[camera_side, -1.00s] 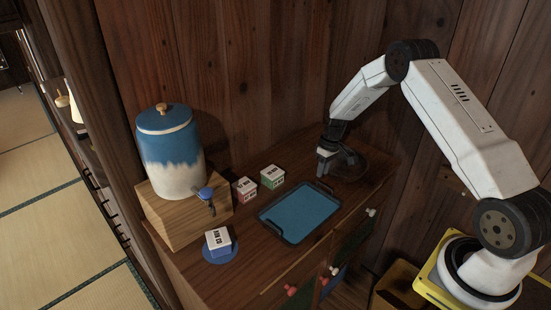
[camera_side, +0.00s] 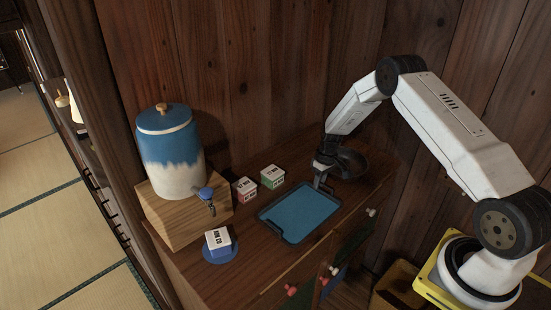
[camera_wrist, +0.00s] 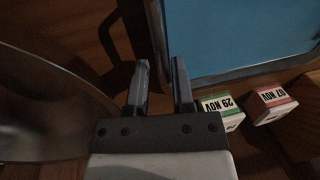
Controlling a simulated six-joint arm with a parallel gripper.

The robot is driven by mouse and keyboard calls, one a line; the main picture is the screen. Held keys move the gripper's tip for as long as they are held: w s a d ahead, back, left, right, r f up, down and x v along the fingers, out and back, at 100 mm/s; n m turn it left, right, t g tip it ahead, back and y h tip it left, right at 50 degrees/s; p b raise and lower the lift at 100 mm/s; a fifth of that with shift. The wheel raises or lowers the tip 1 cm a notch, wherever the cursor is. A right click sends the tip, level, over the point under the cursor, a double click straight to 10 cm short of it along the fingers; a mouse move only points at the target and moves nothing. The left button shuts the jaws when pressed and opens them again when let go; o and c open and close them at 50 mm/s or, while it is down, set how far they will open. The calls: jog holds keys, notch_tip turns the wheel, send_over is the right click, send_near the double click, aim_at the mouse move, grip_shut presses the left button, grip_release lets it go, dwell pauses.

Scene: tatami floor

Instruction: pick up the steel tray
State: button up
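The steel tray (camera_side: 300,212) lies flat on the wooden cabinet top, with a blue inner face, a dark rim and handles at its ends. In the wrist view the tray (camera_wrist: 240,35) fills the upper right, with its pale rim just ahead of my fingers. My gripper (camera_side: 321,184) is low at the tray's far right end, pointing down. In the wrist view my gripper (camera_wrist: 160,66) has its two fingers apart, with a gap between them. The tray's edge lines up with that gap. I cannot tell whether the fingers touch it.
A dark round pan or bowl (camera_side: 349,164) is right beside my gripper. Small red (camera_side: 245,189) and green (camera_side: 272,176) labelled boxes stand behind the tray. A blue-and-white jar (camera_side: 172,155) on a wooden block and a box on a blue coaster (camera_side: 220,256) are at left.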

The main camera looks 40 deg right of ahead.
grip_shut()
jog(key=shift+r, duration=0.15)
jog(key=shift+r, duration=0.8)
jog(key=s+a+r, duration=0.4)
jog(key=s+r, duration=0.7)
jog(key=s, duration=0.2)
jog(key=shift+s, duration=0.2)
jog(key=shift+r, duration=0.1)
